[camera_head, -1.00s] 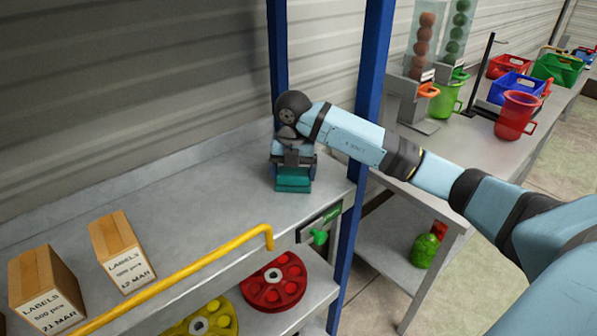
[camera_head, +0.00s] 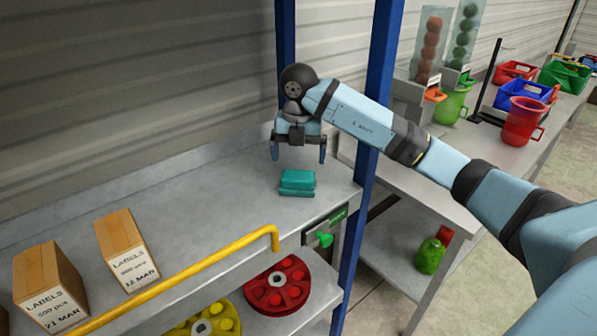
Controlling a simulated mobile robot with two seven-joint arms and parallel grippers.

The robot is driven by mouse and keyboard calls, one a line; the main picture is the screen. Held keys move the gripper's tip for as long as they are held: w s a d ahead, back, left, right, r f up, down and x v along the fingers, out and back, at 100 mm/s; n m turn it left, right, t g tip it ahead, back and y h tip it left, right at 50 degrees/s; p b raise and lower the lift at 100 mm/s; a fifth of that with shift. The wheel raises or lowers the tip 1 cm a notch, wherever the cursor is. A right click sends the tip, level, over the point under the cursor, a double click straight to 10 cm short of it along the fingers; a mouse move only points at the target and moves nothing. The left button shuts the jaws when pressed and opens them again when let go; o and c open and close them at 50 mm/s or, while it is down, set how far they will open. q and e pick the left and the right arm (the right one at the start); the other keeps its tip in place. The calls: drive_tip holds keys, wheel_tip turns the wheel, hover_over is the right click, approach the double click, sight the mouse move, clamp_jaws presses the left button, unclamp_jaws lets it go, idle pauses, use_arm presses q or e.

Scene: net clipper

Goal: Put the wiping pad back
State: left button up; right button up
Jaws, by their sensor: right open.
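The teal wiping pad (camera_head: 298,183) lies on the grey metal shelf (camera_head: 215,205), near its right end, in the head view. My right gripper (camera_head: 298,156) is open and empty above the pad and a little behind it in the picture, with a visible gap between the fingertips and the pad. Its two blue fingers point down and are spread apart. My left gripper is not in view.
A yellow rail (camera_head: 190,275) runs along the front edge. Blue posts (camera_head: 369,130) rise at the right end, close to my right arm. The middle of the shelf is clear.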

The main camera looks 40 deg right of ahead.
sight(299, 174)
wheel_tip(299, 174, up, 6)
idle(0.8)
